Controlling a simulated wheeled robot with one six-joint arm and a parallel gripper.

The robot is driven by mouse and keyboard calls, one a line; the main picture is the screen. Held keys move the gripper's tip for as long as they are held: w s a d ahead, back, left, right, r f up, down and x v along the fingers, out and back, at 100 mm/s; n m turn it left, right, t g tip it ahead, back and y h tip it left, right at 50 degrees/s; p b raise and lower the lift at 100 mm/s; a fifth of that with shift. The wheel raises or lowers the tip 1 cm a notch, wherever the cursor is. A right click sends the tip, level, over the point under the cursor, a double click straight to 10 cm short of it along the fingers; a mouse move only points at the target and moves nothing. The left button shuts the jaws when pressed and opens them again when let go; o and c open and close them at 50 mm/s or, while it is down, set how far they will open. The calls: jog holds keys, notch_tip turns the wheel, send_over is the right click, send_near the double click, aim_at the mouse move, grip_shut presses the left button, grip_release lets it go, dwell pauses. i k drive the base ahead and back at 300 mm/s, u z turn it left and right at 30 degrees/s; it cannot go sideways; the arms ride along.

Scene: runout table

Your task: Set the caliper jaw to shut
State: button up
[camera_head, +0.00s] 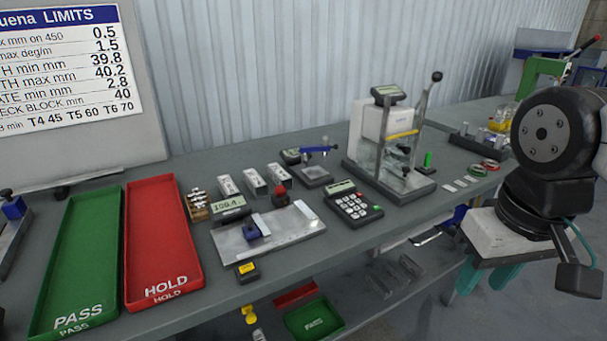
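The bench caliper (285,235) is a flat metal plate lying on the table near the middle of the view. Its display (228,204) appears to read 100.4. A blue jaw block (254,231) stands at its left part, and a pale block (305,209) stands at its right end, with a clear gap between them. A red knob (280,194) stands at its back edge. My gripper (485,278) hangs at the right, in front of the table's edge, well away from the caliper. Its two teal fingers point down, apart, with nothing seen between them.
A green PASS tray (79,262) and a red HOLD tray (158,236) lie left of the caliper. A calculator-like keypad (354,204) is close on its right, with a tall test stand (390,150) beyond. A small yellow-topped box (247,271) sits in front.

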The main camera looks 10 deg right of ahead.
aim_at(254, 228)
jog(key=z, duration=0.15)
jog(key=i, duration=0.8)
jog(key=u, duration=0.7)
